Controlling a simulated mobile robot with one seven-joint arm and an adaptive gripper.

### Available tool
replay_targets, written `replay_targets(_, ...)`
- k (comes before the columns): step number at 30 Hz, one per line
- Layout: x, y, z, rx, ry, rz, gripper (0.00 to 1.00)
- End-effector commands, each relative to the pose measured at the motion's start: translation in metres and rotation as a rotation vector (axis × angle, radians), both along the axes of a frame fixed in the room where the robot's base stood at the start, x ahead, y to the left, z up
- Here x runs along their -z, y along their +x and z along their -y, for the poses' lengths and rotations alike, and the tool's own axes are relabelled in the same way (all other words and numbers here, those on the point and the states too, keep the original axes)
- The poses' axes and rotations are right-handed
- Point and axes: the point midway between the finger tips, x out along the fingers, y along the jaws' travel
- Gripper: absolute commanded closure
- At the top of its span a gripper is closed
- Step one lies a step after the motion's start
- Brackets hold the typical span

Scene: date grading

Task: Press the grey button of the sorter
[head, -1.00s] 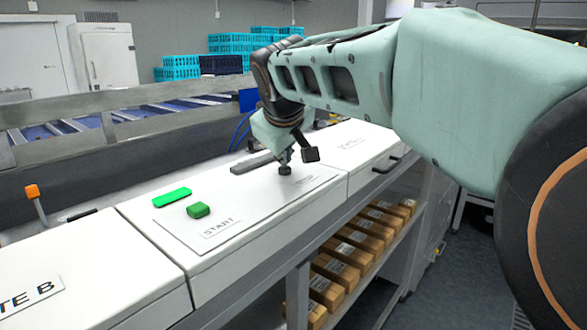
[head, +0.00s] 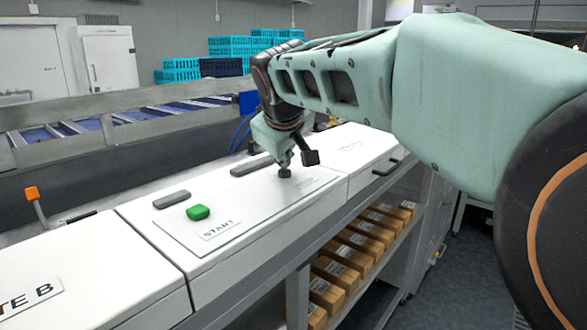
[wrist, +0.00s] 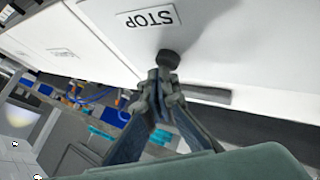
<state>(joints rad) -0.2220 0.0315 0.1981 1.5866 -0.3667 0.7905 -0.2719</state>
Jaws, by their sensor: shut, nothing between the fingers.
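The grey button (head: 285,173) is a small dark round knob on the sorter's white panel (head: 250,205). In the wrist view the button (wrist: 168,59) sits beside a label reading STOP. My gripper (head: 286,160) is shut and empty, its tips right at the button. In the wrist view the fingertips (wrist: 160,76) overlap the button's near edge; I cannot tell whether they press on it. A green button (head: 198,212) stands nearer the left, by a START label (head: 219,229). The indicator bar (head: 172,199) behind it is grey and unlit.
A second grey bar (head: 252,166) lies on the panel behind my gripper. A conveyor (head: 120,120) runs behind the sorter. Brown boxes (head: 340,270) fill a shelf below. An orange-topped post (head: 34,193) stands at the left. The panel around the green button is clear.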

Motion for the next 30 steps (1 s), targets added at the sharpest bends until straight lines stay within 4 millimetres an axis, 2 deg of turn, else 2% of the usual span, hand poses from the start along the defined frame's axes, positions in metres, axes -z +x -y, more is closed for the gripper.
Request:
replay_targets(6,-0.013,0.0,0.001,0.001,0.0,-0.001,1.0)
replay_targets(19,-0.018,0.0,0.0,-0.001,0.001,0.001,1.0)
replay_targets(30,-0.054,0.0,0.0,-0.001,0.001,0.001,1.0)
